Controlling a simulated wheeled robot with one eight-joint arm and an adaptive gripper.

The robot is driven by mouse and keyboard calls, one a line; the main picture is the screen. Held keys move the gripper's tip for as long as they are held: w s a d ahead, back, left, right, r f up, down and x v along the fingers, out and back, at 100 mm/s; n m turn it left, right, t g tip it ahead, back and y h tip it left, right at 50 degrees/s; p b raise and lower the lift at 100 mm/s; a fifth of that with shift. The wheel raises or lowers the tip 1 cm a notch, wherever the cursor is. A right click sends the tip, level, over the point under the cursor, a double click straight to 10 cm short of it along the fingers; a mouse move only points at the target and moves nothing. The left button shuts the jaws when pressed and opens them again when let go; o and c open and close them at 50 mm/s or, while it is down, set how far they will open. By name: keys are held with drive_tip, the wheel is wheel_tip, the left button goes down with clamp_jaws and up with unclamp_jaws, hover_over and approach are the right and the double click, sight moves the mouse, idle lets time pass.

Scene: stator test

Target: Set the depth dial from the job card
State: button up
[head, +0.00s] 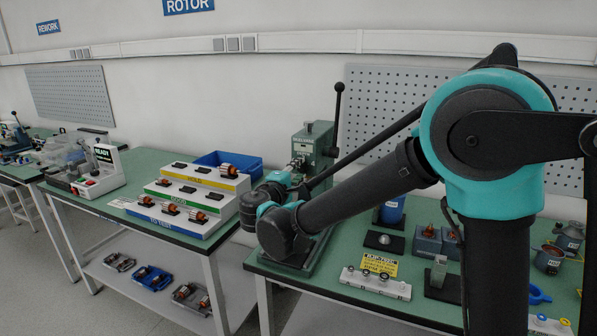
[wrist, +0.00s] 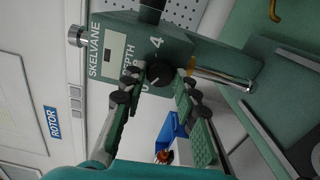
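In the wrist view, the green Skelvane machine (wrist: 120,52) appears turned on its side. It carries a black depth dial (wrist: 158,75) with a pale pointer mark, and a white 4 is readable beside it. My gripper (wrist: 160,78) is open, with one finger on each side of the dial. I cannot tell whether the fingertips touch it. In the head view, the machine (head: 317,140) stands behind my arm, and my gripper (head: 285,183) is at its front. The dial is hidden there. No job card is clearly identifiable.
A stepped rack (head: 190,200) with rotors and a blue bin (head: 228,160) stands left of the machine. Right of it are a yellow sign (head: 380,265), a white rail (head: 375,284) and several small containers. A lever (head: 338,105) rises from the machine.

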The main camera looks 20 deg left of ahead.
drive_tip(key=o, duration=0.3)
drive_tip(key=s, duration=0.8)
drive_tip(key=s+a, duration=0.1)
drive_tip(key=s, duration=0.3)
idle(0.3)
